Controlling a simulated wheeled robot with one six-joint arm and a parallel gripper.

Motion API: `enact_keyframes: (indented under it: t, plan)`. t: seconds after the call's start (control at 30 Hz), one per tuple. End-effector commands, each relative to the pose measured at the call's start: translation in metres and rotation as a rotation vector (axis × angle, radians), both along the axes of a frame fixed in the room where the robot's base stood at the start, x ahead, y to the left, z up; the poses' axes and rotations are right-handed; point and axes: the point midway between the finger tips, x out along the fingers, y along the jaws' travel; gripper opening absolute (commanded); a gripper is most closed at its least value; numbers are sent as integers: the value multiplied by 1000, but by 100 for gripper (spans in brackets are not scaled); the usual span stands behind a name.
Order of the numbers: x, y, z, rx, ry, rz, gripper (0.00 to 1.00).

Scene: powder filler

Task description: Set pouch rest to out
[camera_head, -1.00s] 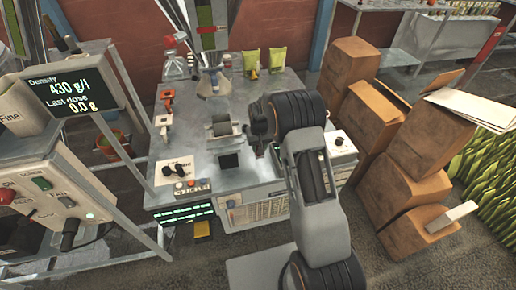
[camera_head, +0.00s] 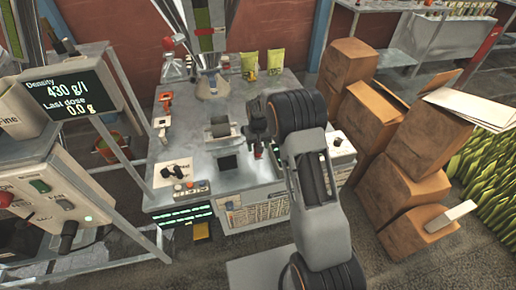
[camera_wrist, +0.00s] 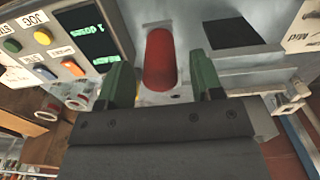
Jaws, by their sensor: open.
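A red rounded handle (camera_wrist: 160,58) stands between the two green fingers of my gripper (camera_wrist: 163,78) in the wrist view. A gap shows on both sides of the handle, so the fingers are open around it without gripping. I cannot tell for sure whether this handle belongs to the pouch rest. In the head view my gripper (camera_head: 258,143) is low over the right part of the grey machine bench (camera_head: 190,143), beside a grey block-shaped fixture (camera_head: 220,128). My wrist hides part of the bench there.
A control box with buttons and a green-lettered display (camera_wrist: 97,32) is close to the left finger in the wrist view. Stacked brown boxes (camera_head: 375,120) stand right of the bench. A density display (camera_head: 68,92) is at left. Two green pouches (camera_head: 275,60) stand at the back.

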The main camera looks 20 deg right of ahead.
Motion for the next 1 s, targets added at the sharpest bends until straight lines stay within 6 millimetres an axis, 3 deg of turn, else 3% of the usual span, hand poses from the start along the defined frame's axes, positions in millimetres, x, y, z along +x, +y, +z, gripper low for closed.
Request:
enact_keyframes:
  t: [0.3, 0.5, 0.7, 1.0]
  plan:
    - [0, -1, 67, 0, -4, -1, 60]
    - [0, -1, 98, 0, -2, -1, 60]
    - [-1, 0, 114, 0, 2, -1, 60]
    - [-1, 0, 118, 0, 1, 0, 60]
